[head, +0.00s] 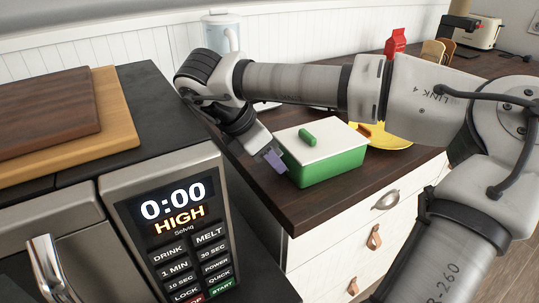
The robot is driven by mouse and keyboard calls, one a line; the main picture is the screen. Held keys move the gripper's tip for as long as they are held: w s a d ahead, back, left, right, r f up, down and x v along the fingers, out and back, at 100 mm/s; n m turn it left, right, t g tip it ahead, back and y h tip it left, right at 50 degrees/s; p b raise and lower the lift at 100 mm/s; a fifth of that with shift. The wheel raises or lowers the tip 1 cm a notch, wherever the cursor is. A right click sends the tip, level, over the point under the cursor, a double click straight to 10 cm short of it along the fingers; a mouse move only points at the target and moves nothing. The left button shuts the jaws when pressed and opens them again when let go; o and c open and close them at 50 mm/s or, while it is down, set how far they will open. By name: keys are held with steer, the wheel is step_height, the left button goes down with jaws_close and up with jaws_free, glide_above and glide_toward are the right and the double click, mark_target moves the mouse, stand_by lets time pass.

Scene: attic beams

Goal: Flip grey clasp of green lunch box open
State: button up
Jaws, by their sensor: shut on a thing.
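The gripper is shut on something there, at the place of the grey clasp. The clasp itself cannot be made out, as my gripper covers that spot.
A yellow plate (392,140) lies behind the box. A microwave (170,225) with wooden boards (70,125) on top stands at left. A red carton (395,43), a toaster (478,33) and a clear jug (222,33) stand farther back. Bare counter (300,205) lies before the box.

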steer(key=o, duration=1)
steer(key=v, duration=0.7)
steer(key=shift+s+a+r+b, duration=0.15)
steer(key=shift+a+r+b, duration=0.05)
steer(key=shift+b, duration=0.1)
